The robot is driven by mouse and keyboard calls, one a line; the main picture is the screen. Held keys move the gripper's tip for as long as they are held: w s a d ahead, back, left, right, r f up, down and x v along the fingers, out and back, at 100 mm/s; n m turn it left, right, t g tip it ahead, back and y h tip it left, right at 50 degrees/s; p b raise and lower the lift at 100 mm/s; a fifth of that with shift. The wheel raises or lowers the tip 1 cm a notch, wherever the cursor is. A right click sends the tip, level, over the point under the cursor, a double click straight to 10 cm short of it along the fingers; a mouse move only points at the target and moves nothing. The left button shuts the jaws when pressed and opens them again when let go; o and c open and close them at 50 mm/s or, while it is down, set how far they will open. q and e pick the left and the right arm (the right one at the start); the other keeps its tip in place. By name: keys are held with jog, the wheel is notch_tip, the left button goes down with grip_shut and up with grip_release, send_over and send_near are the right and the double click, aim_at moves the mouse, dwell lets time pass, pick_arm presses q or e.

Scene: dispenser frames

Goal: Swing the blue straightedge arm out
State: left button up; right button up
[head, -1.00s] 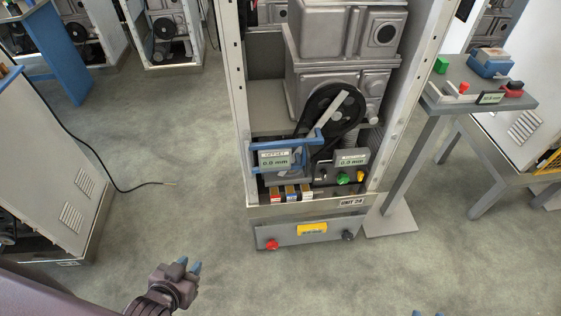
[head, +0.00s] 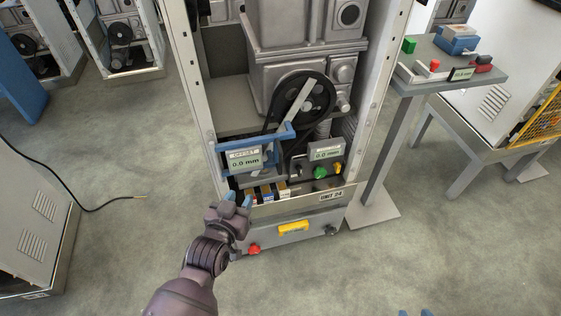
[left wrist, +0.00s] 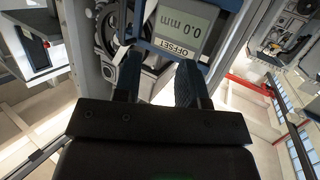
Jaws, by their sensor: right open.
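The blue straightedge arm (head: 270,138) is a blue bar with a bracket at the front of the open machine cabinet, by a display (head: 244,159) reading OFFSET 0.0 mm. My left gripper (head: 238,200) is below and in front of it, apart from it. In the left wrist view, my left gripper's fingers (left wrist: 157,80) are spread with nothing held between them, and the offset display (left wrist: 184,30) with its blue edging shows beyond them. Only the blue fingertips of my right gripper (head: 415,313) show at the bottom edge of the head view, away from the arm.
Inside the cabinet are a black pulley with a belt (head: 300,105), a second display (head: 326,149) reading 0.0 mm and a green knob (head: 320,172). A grey lower box (head: 300,240) has red and black knobs. A side stand (head: 455,75) is at the right.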

pick_arm(q)
jog(key=t+h, duration=0.1)
send_near(280, 163)
jog(key=f, duration=0.1)
jog(key=shift+m+t, duration=0.4)
jog(key=shift+t, duration=0.2)
jog(key=b+x, duration=0.1)
jog(key=x, duration=0.3)
jog(key=b+x, duration=0.1)
jog(key=x, duration=0.3)
jog(key=shift+w+d+f, duration=0.1)
jog(key=shift+w+f, duration=0.1)
jog(key=shift+w, duration=0.05)
jog(key=shift+b+x, duration=0.35)
jog(key=shift+x, duration=0.7)
pick_arm(e)
jog(key=shift+d+f, duration=0.1)
jog(key=shift+f, duration=0.7)
pick_arm(q)
jog(key=shift+r, duration=0.1)
grip_shut()
pick_arm(e)
jog(key=shift+f, duration=0.2)
